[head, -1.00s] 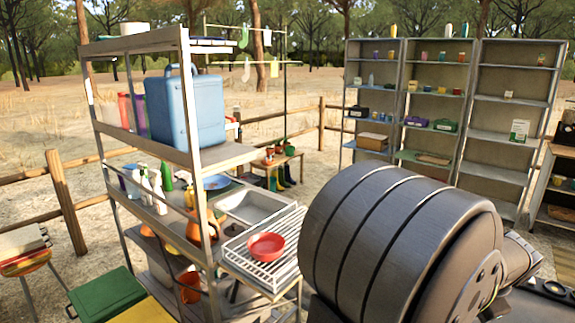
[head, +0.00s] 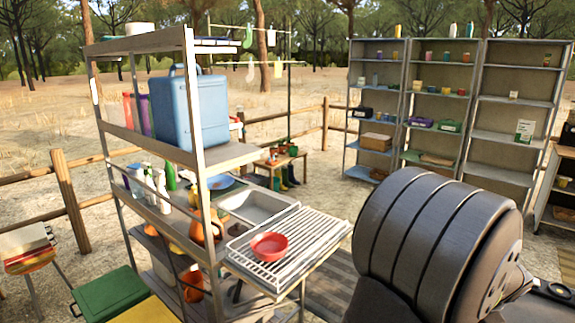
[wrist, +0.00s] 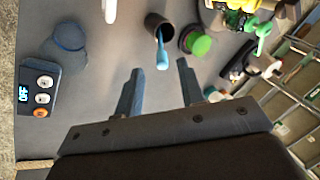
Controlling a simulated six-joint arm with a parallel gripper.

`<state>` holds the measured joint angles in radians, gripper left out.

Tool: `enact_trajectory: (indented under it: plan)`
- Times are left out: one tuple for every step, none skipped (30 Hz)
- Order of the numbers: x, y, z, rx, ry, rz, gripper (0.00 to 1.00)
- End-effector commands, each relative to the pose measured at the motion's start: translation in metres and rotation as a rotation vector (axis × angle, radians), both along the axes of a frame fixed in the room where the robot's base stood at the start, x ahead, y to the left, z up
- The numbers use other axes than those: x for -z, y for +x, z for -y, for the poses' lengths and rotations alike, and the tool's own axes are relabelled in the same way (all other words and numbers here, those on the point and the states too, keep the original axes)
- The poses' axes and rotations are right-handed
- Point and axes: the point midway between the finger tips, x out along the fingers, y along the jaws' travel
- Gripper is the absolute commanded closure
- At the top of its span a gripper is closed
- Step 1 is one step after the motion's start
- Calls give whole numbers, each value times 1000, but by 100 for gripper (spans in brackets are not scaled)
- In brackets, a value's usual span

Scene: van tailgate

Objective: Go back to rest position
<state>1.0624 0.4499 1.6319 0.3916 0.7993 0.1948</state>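My gripper (wrist: 158,92) shows in the wrist view with its two fingers spread apart and nothing between them. In that view it is over a grey surface, with a dark cup (wrist: 158,24) holding a blue-handled tool (wrist: 162,52) beyond the fingertips. In the head view a large dark rounded part of my own arm fills the lower right, and my gripper is not visible there.
A metal shelf with a blue cooler box (head: 187,108) stands at the left. A red bowl (head: 269,246) sits on a wire rack (head: 310,235). A dark box with a display (wrist: 40,86) and a green-topped round item (wrist: 198,42) lie near the gripper.

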Motion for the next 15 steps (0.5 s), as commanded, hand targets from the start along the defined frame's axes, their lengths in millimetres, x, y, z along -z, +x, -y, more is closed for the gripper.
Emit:
enact_trajectory:
  plan:
    - [-6,-10,2,4,-3,2,64]
    - [-9,-15,3,3,-3,2,64]
    - [-14,-22,4,4,-3,2,64]
    - [-17,-27,4,4,-3,2,64]
    - [-20,-32,5,3,-3,2,64]
    - [-24,-39,6,4,-2,1,64]
    - [-27,-44,7,4,-3,1,64]
    - [-30,-49,7,3,-3,1,64]
    - [-34,-56,8,3,-2,1,64]
    - [-37,-61,9,4,-3,1,64]
    - [-40,-66,10,4,-3,1,64]
    - [-44,-73,10,3,-2,1,64]
    - [-47,-78,11,3,-3,1,64]
    - [-50,-84,12,4,-3,1,64]
    - [-55,-90,13,3,-2,1,64]
